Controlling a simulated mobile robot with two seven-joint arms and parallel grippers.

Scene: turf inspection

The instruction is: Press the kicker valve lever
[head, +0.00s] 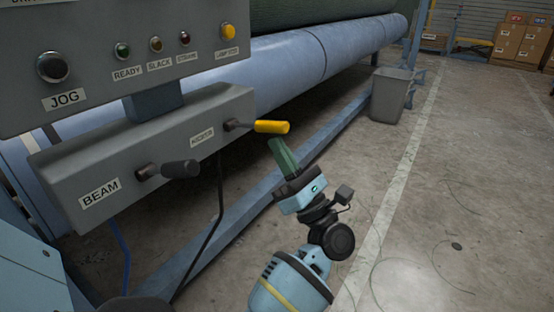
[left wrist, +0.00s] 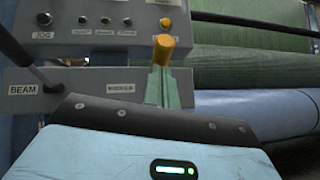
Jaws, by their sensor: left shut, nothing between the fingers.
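The kicker valve lever (head: 271,127) has a yellow handle and sticks out to the right from a grey valve box (head: 150,150). A dark-handled lever (head: 180,169) sits beside the BEAM label on the same box. My left gripper (head: 276,143) is shut and empty, its green fingers pointing up just below the yellow handle. In the left wrist view the yellow handle (left wrist: 164,47) shows right at the fingertips (left wrist: 158,72). I cannot tell whether they touch. My right gripper is not in view.
A control panel (head: 110,50) with a JOG button and small lamps is above the valve box. A blue roller (head: 290,60) runs behind it. A grey bin (head: 390,95) stands on the floor, with cardboard boxes (head: 520,45) at the back. The floor at right is open.

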